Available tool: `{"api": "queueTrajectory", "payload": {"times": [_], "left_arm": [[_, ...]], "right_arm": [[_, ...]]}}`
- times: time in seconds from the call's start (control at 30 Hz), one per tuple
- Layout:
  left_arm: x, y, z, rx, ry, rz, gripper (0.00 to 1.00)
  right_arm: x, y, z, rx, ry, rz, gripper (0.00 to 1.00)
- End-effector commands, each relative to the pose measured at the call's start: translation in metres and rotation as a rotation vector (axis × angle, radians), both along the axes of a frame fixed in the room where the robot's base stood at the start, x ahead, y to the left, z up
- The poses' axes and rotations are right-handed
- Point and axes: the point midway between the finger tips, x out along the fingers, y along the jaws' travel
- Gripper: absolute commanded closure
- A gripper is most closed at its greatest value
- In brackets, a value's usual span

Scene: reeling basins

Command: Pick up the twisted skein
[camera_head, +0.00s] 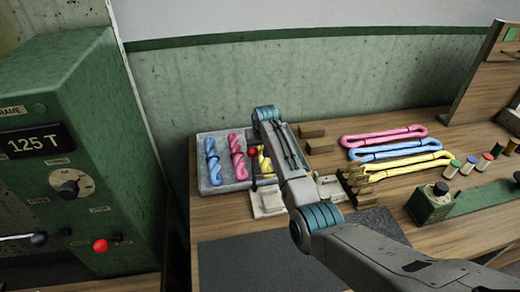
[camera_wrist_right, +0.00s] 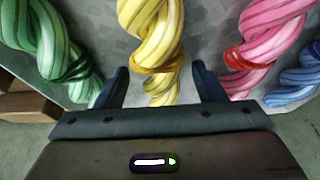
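A grey tray (camera_head: 207,180) on the table holds twisted skeins side by side. In the head view a blue skein (camera_head: 213,162), a pink skein (camera_head: 237,157) and part of a yellow skein (camera_head: 265,164) show; my right arm covers the rest. In the right wrist view the yellow skein (camera_wrist_right: 154,35) lies between the two dark fingers of my right gripper (camera_wrist_right: 161,82). The fingers are spread apart, with gaps on both sides of it. A green skein (camera_wrist_right: 45,40) is to the left, pink and blue skeins to the right. My left gripper is out of view.
Pink, blue and yellow straight skeins (camera_head: 385,134) lie to the right, with several spools (camera_head: 470,164) beyond. A green cabinet (camera_head: 75,150) is left. A dark mat (camera_head: 260,262) lies in front.

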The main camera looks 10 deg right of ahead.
Motion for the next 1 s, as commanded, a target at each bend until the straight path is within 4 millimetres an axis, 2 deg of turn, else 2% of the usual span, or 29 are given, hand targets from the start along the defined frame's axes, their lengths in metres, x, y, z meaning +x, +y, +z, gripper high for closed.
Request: {"api": "queueTrajectory", "payload": {"times": [0.03,0.23,0.57,0.67,1.0], "left_arm": [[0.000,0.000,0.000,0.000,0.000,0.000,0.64],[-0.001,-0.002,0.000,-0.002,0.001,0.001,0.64],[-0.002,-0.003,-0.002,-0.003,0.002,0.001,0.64],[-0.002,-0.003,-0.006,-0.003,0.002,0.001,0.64],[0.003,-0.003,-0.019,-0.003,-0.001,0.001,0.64]], "right_arm": [[0.000,0.000,0.000,0.000,0.000,0.000,0.46],[0.000,0.000,0.000,0.000,0.001,0.000,0.85],[0.000,0.000,0.006,0.000,-0.001,0.000,0.86],[0.001,0.000,0.020,0.000,-0.003,-0.001,0.86],[0.001,0.000,0.085,0.000,-0.003,0.000,0.86]]}}
